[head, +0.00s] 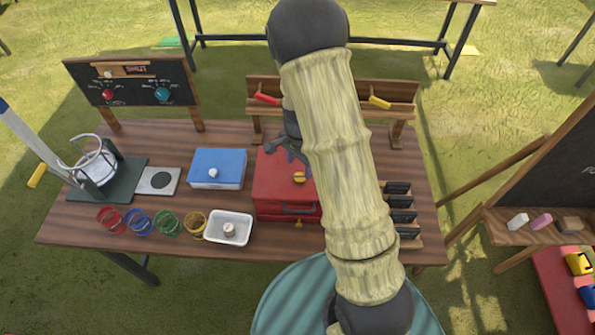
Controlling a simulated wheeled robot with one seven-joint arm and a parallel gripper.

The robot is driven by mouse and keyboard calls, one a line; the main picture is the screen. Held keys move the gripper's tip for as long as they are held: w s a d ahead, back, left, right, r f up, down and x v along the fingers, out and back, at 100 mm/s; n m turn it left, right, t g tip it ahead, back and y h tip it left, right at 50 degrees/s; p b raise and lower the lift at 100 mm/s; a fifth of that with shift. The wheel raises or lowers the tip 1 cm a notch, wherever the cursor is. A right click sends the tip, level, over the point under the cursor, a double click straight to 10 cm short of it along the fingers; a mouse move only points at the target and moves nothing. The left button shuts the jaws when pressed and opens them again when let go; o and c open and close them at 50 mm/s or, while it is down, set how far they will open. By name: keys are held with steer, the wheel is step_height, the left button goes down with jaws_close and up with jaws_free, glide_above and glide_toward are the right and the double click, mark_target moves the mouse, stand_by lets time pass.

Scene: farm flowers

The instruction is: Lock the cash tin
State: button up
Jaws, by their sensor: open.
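The cash tin appears to be the red box (271,178) in the middle of the table, with its lid down. A small yellow-orange knob or dial (299,178) sits on its top, and a dark handle (298,209) is on its front. A small orange piece (298,224) shows just below the front. My arm covers the tin's right part. My gripper (288,150) is open above the tin's back part, partly hidden by my arm. I cannot tell whether it touches the lid, and nothing shows in it.
A blue box (217,165) with a pale knob stands left of the tin. A white tray (229,226) and several coloured cups (167,223) line the front left. A wooden rack (262,86) stands behind, and dark slotted holders (402,202) stand to the right.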

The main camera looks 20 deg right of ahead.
mark_target(300, 176)
step_height(300, 176, down, 4)
steer(key=shift+s+r+p, duration=0.15)
steer(key=shift+r+p, duration=0.05)
steer(key=shift+p, duration=0.1)
steer(key=shift+d+f, duration=0.2)
steer(key=shift+f, duration=0.45)
steer(key=shift+s+a, duration=0.1)
